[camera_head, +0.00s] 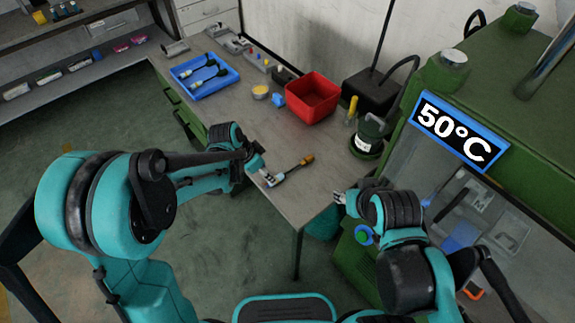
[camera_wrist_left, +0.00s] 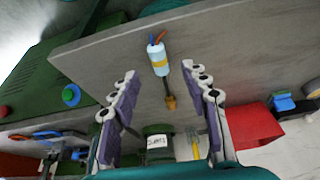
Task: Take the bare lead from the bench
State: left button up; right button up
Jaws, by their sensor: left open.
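The bare lead lies on the bench near its front edge, seen in the head view (camera_head: 290,169). It has a pale body with blue and orange wire ends, a yellow band, a dark cable and a brown tip. In the left wrist view the lead (camera_wrist_left: 160,62) lies in line with the gap between the fingers, beyond them. My left gripper (camera_head: 259,167) is close by the lead's pale end; in the wrist view its two purple-padded fingers (camera_wrist_left: 168,92) are apart with nothing between them. My right gripper (camera_head: 340,199) is beside the bench's right front corner, small in view.
Behind the lead are a red bin (camera_head: 312,97) and a blue tray (camera_head: 204,78) holding dark leads. A green labelled pot (camera_head: 368,138) stands to the right, by the green machine with the 50°C sign (camera_head: 459,132). The bench around the lead is clear.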

aim_at(291, 170)
pick_arm(q)
jog(key=shift+d+f, duration=0.2)
jog(key=shift+f, duration=0.35)
jog(key=b+x, duration=0.2)
jog(key=x, duration=0.3)
jog(key=shift+w+d+b, duration=0.15)
jog(key=shift+d+b, duration=0.1)
jog(key=shift+b, duration=0.1)
jog(key=shift+c, duration=1.2)
grip_shut()
